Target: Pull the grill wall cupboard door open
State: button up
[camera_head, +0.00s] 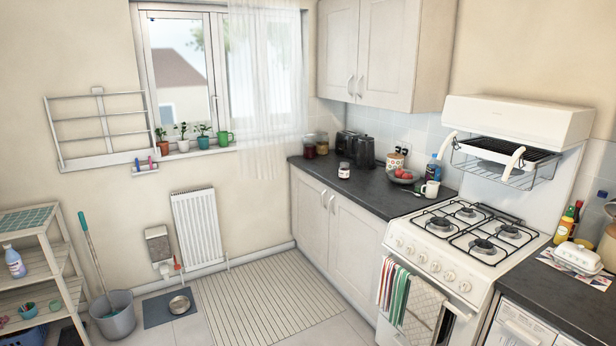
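The wall cupboard (430,50) hangs at the top, right of the window and left of the white eye-level grill (515,118). It has two pale panelled doors, both shut. The left door (338,35) and the right door (388,45), nearer the grill, each have a silver bow handle. The left handle (350,84) and right handle (359,86) sit close together near the doors' lower meeting edges. The cupboard's top is cut off by the picture edge. My gripper and arm are not in view.
Below the cupboard, a dark worktop (385,199) carries a kettle, toaster, jars and a fruit bowl. A white gas cooker (435,270) stands to its right, with towels hanging in front. A striped rug (265,300) covers clear floor. A bucket (114,318) and shelf stand left.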

aim_at(389, 31)
jog(key=i, duration=2.2)
jog(key=i+u, duration=0.1)
jog(key=i, duration=0.6)
jog(key=i+l+u, duration=0.1)
jog(key=i, duration=0.65)
jog(key=i+l, duration=0.2)
jog(key=i, duration=0.5)
jog(key=u, duration=0.05)
